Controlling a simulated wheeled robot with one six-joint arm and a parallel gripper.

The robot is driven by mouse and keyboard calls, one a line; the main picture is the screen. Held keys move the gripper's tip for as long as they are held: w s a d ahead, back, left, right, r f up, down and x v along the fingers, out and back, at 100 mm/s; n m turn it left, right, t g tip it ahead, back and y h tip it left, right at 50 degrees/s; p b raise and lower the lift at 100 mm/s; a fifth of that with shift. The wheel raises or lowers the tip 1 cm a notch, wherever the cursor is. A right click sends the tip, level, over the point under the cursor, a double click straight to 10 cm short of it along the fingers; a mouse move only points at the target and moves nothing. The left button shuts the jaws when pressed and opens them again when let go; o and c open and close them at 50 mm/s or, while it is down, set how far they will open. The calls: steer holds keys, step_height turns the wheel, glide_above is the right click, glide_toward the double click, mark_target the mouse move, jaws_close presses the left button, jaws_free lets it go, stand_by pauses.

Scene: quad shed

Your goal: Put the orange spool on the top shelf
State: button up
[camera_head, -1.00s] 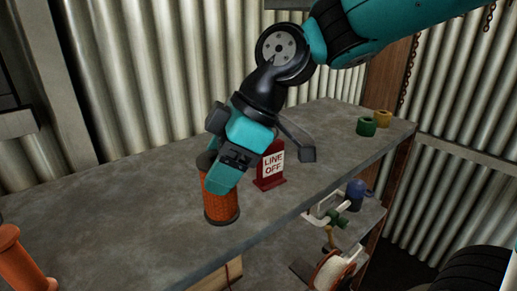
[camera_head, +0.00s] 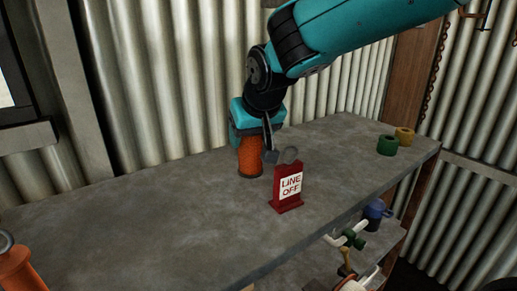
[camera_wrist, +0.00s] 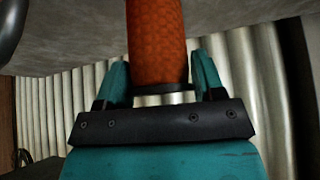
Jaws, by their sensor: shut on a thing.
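The orange spool (camera_head: 250,158) is a textured cylinder with dark ends. It stands upright at the back of the grey top shelf (camera_head: 150,220), near the corrugated wall. My gripper (camera_head: 252,135) is shut on its upper part from above. In the wrist view the spool (camera_wrist: 157,40) sits between the two teal fingers (camera_wrist: 160,80), and its far end runs out of the frame. Its base looks at or just above the shelf surface; I cannot tell whether it touches.
A red "LINE OFF" sign (camera_head: 287,188) stands in front and to the right of the spool. Green (camera_head: 387,145) and yellow (camera_head: 404,136) rings lie at the right end. A lower shelf holds a blue item (camera_head: 375,213). Another orange object (camera_head: 18,270) is at the lower left.

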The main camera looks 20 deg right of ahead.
mark_target(251, 152)
steer(key=shift+f+p, duration=0.55)
steer(key=shift+f, duration=1.5)
steer(key=shift+f, duration=0.2)
steer(key=o, duration=1)
steer(key=shift+r, duration=0.1)
steer(key=shift+o, duration=0.2)
